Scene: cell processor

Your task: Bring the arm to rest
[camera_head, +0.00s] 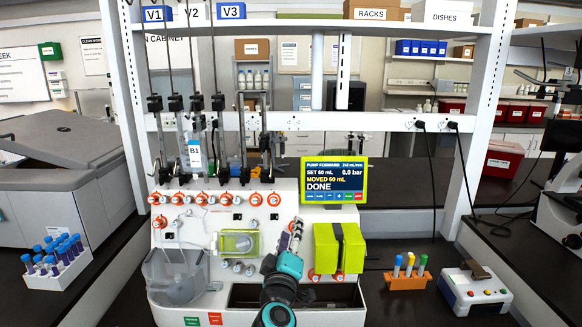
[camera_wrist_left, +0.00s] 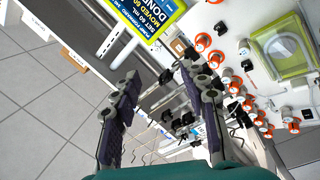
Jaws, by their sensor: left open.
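My left arm (camera_head: 283,278) reaches up from the bottom middle of the head view. Its left gripper (camera_head: 293,230) is in front of the white cell processor (camera_head: 180,245), between the clear green-framed window and the lime-green block. In the left wrist view the gripper (camera_wrist_left: 160,75) has its two dark fingers spread apart, with nothing between them. The processor's screen (camera_head: 334,180) reads "DONE", "SET 60 mL", "MOVED 60 mL" and "0.0 bar". My right gripper is in neither view.
A rack of purple-blue-capped tubes (camera_head: 55,281) stands at left. An orange rack (camera_head: 405,281) with several capped tubes and a small white device (camera_head: 474,292) stand at right. A bag marked B1 (camera_head: 195,155) hangs above the processor. Orange-ringed ports line its front. Dark bench is bare between them.

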